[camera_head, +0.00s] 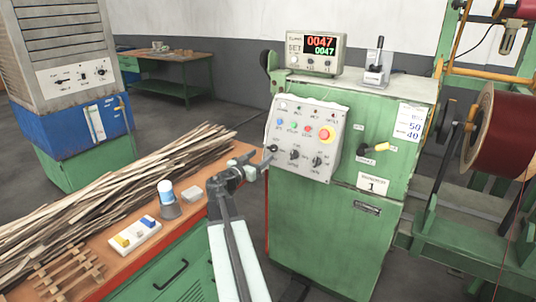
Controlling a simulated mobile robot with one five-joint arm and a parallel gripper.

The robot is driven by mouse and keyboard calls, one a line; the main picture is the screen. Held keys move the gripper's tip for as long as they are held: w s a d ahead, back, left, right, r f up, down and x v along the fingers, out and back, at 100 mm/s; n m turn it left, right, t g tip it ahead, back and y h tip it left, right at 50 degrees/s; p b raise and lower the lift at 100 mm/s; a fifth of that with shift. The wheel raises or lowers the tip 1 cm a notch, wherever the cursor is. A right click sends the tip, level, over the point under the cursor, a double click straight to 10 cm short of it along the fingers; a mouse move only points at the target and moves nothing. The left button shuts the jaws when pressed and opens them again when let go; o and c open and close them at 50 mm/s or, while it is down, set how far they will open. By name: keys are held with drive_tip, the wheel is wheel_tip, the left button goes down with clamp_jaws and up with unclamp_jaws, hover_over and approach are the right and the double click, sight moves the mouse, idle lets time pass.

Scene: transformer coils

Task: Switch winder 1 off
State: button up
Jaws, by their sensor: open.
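Winder 1 (330,235) is a green cabinet marked with a white plate reading 1 (372,184). My gripper (262,163) is open at the panel's lower left edge, close to the leftmost knob (271,148). Whether they touch is unclear.
An orange-topped bench (195,208) at left holds wooden strips (100,195), a blue-capped container (167,195) and a small tray (134,236). A red wire spool (500,130) stands at right. A grey cabinet (70,80) stands behind left. Floor is clear beyond the bench.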

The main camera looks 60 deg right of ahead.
sight(271, 148)
drive_tip(key=d, duration=0.6)
drive_tip(key=shift+d, duration=0.2)
clamp_jaws()
drive_tip(key=shift+a, duration=0.1)
drive_tip(key=shift+n, duration=0.3)
drive_tip(key=n+t, duration=0.1)
drive_tip(key=n, duration=0.1)
drive_tip(key=n+t+p, duration=0.1)
drive_tip(key=n, duration=0.1)
drive_tip(key=shift+s+r+n+y, duration=0.1)
drive_tip(key=shift+s+n+y, duration=0.1)
drive_tip(key=shift+n+y, duration=0.15)
drive_tip(key=n+t+p, duration=0.1)
drive_tip(key=n, duration=0.1)
drive_tip(key=n+t+y+p, duration=0.1)
drive_tip(key=n, duration=0.2)
drive_tip(key=shift+s+r+n, duration=0.1)
drive_tip(key=shift+r+n, duration=0.1)
drive_tip(key=shift+n, duration=0.15)
drive_tip(key=n+y+p, duration=0.1)
drive_tip(key=n, duration=0.2)
drive_tip(key=n+t+y+p, duration=0.1)
drive_tip(key=n+p, duration=0.1)
drive_tip(key=n, duration=0.1)
drive_tip(key=shift+r, duration=0.15)
drive_tip(key=shift+n+y+p, duration=0.75)
drive_tip(key=shift+n+p, duration=0.7)
drive_tip(key=shift+n, duration=0.45)
